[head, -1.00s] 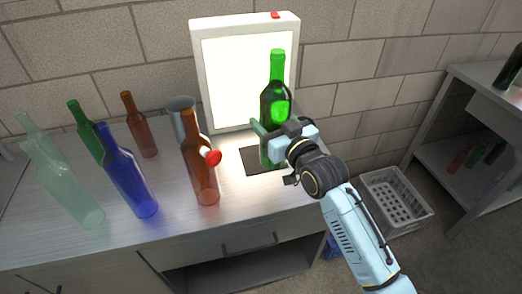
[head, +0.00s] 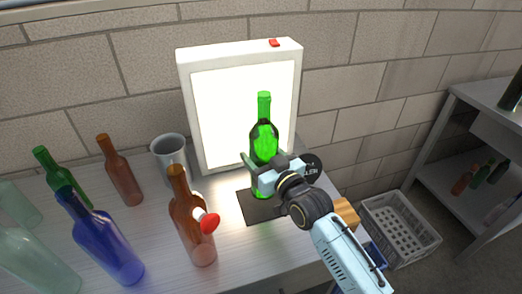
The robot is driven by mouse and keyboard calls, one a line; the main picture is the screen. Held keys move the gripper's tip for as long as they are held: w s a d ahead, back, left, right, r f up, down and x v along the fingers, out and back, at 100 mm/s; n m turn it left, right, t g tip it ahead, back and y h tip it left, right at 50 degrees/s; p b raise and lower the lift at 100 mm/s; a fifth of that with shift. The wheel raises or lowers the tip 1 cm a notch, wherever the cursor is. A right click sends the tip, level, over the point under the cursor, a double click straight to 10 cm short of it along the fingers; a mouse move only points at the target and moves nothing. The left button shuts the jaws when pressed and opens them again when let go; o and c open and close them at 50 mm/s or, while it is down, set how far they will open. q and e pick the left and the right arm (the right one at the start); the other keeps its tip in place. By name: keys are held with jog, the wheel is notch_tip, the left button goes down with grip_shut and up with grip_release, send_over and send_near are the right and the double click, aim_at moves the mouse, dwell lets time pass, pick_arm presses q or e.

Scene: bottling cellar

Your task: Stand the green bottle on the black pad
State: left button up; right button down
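The green bottle (head: 264,138) is upright in front of the lit panel. My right gripper (head: 260,165) is shut on its lower body, with one finger showing on its left side. The black pad (head: 258,213) lies flat on the bench below, partly hidden by the bottle and my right gripper. The bottle's base overlaps the pad in the head view. I cannot tell whether it touches the pad or hangs just above it. My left gripper is not in view.
A brown bottle (head: 190,225) with a red-tipped object (head: 207,219) at its side stands left of the pad. A grey cup (head: 170,152), a blue bottle (head: 100,240) and several other bottles stand further left. The lit panel (head: 235,110) is close behind.

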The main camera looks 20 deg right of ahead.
aim_at(261, 165)
notch_tip(261, 165, down, 4)
jog(key=shift+w+r+b, duration=0.1)
jog(key=shift+r+b, duration=0.15)
jog(key=shift+b, duration=0.2)
jog(key=shift+f, duration=0.15)
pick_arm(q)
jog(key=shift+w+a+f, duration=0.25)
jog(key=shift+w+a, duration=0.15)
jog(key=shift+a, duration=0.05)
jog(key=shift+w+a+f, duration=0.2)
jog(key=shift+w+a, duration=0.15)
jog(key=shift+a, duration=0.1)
pick_arm(e)
jog(key=c, duration=0.7)
grip_release()
jog(key=shift+f, duration=0.35)
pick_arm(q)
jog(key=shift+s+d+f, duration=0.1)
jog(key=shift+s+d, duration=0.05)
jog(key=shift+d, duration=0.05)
pick_arm(e)
jog(key=o, duration=0.4)
jog(key=shift+r, duration=0.1)
